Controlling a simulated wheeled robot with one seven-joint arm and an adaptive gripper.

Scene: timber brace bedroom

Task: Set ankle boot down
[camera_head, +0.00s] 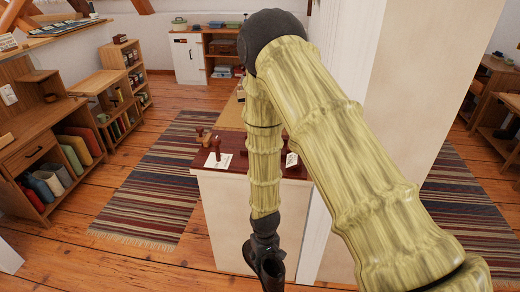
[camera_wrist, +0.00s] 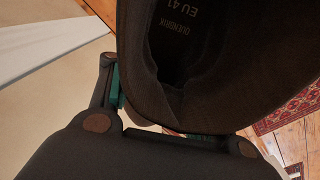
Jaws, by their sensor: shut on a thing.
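The ankle boot is dark brown, nearly black, and fills the upper middle of the wrist view (camera_wrist: 215,75). I look into its opening, where a size mark "EU 41" shows on the lining. My gripper (camera_head: 264,236) is shut on the boot's upper edge, with teal pads against it in the wrist view. In the head view the boot (camera_head: 272,272) hangs low at the bottom edge, in front of the pale cabinet side. Its sole and toe are cut off or hidden, and I cannot tell whether it touches anything below.
A pale cabinet with a red-brown top (camera_head: 225,163) stands just behind my gripper, holding cards and small wooden items. A white wall column (camera_head: 375,100) rises to the right. A striped rug (camera_head: 155,190) and open wooden floor (camera_head: 130,270) lie left; shelves line the left wall.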

